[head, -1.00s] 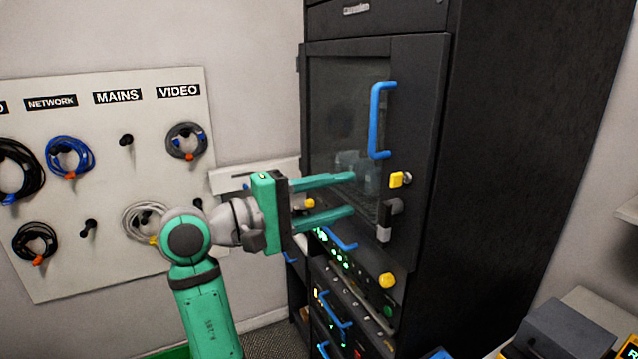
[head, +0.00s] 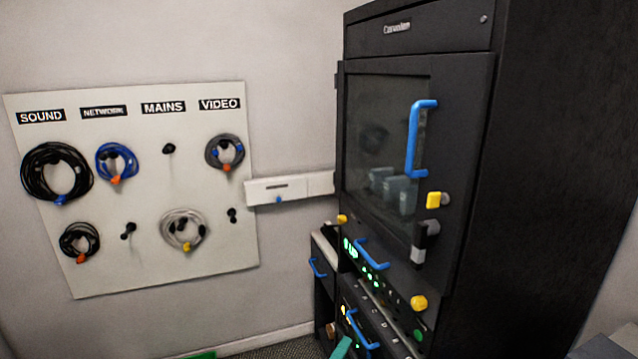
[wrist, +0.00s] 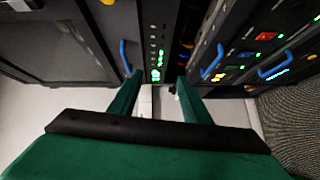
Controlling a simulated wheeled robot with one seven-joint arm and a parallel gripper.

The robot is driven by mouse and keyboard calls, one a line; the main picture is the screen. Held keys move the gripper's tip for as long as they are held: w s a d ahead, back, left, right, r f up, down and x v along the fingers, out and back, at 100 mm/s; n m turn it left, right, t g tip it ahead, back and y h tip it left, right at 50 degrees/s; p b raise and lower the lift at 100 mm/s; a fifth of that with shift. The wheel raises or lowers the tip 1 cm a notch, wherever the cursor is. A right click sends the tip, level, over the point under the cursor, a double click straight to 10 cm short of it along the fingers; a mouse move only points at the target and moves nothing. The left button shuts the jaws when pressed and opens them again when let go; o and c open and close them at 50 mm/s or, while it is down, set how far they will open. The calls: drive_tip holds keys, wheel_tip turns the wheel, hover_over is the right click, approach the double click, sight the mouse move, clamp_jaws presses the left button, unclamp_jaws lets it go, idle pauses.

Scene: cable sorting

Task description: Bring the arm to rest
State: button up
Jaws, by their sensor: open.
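My gripper (wrist: 158,98) shows in the wrist view with its two green fingers apart and nothing between them. The rack's front, with its blue handles and lit panels, lies beyond the fingertips. In the head view only a small green tip (head: 341,348) of my arm shows at the bottom edge, in front of the rack's lower part. The rest of the arm is out of that view.
A black rack cabinet (head: 540,150) with a shut glass door (head: 385,150) stands at the right. A white cable board (head: 140,255) with several coiled cables hangs on the left wall. A grey surface (head: 600,348) shows at the bottom right.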

drive_tip(key=s+a+f+m+y, duration=0.1)
drive_tip(key=s+a+f+y, duration=0.15)
drive_tip(key=s+f, duration=0.65)
drive_tip(key=s+a+f+m+y, duration=0.15)
drive_tip(key=s+f+y, duration=0.25)
drive_tip(key=s+f, duration=0.45)
drive_tip(key=s+r+m, duration=0.3)
drive_tip(key=s+m, duration=0.1)
drive_tip(key=s, duration=0.8)
drive_tip(key=s+r+m+y, duration=0.1)
drive_tip(key=s+r+m, duration=0.2)
drive_tip(key=s, duration=1)
drive_tip(key=shift+s+a+m, duration=0.25)
drive_tip(key=shift+a+m, duration=0.2)
drive_tip(key=shift+m, duration=0.4)
